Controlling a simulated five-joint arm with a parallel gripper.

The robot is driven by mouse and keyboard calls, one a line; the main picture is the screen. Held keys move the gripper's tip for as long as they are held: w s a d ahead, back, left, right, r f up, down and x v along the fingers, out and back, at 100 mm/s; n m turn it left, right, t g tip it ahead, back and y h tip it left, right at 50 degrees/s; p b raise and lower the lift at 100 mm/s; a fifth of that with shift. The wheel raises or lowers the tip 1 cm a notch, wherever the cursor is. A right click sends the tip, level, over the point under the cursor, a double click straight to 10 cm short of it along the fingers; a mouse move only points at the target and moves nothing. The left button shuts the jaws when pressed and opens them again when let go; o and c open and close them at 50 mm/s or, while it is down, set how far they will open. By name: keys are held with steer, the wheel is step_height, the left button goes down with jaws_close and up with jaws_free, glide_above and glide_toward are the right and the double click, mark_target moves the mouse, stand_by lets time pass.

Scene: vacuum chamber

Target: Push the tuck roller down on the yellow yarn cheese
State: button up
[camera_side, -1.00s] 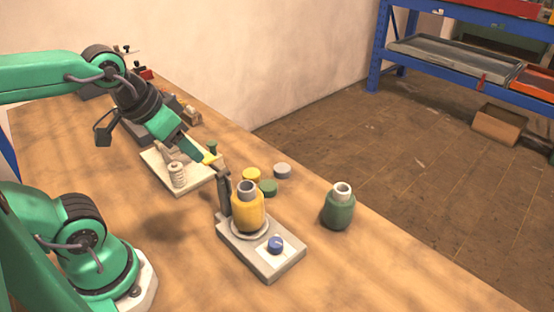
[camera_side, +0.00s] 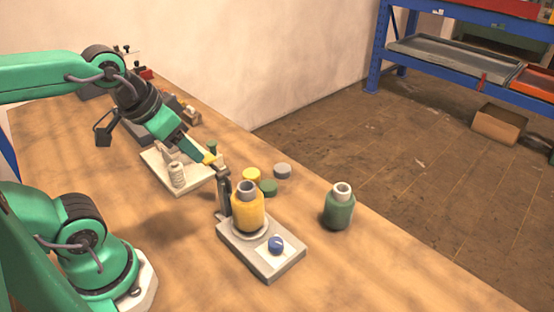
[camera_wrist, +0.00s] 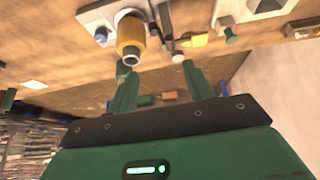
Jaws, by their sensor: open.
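The yellow yarn cheese (camera_side: 247,209) stands upright on a grey base plate (camera_side: 283,264), with its grey tube showing at the top; it also shows in the wrist view (camera_wrist: 130,36). A dark post and arm (camera_side: 224,193), which appears to carry the tuck roller, stands up just left of the yarn. In the wrist view, the dark arm (camera_wrist: 165,18) has a pale grey end (camera_wrist: 178,57), perhaps the roller, close to the right finger. My gripper (camera_side: 206,160) is open and empty, up and left of that arm; its fingers spread in the wrist view (camera_wrist: 156,68). Contact cannot be told.
A blue knob (camera_side: 276,244) sits on the base plate. A green yarn cheese (camera_side: 339,208) stands to the right. A pale tray (camera_side: 189,187) with spools lies under my gripper. The front table is clear.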

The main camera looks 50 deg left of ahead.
steer(key=shift+w+a+r, duration=0.1)
steer(key=shift+w+r, duration=0.05)
jaws_close()
steer(key=w+a+r+g, duration=0.4)
steer(key=w+a+g, duration=0.1)
steer(key=w+a, duration=0.3)
steer(key=shift+r+g, duration=0.25)
steer(key=shift+g, duration=0.05)
stand_by(0.3)
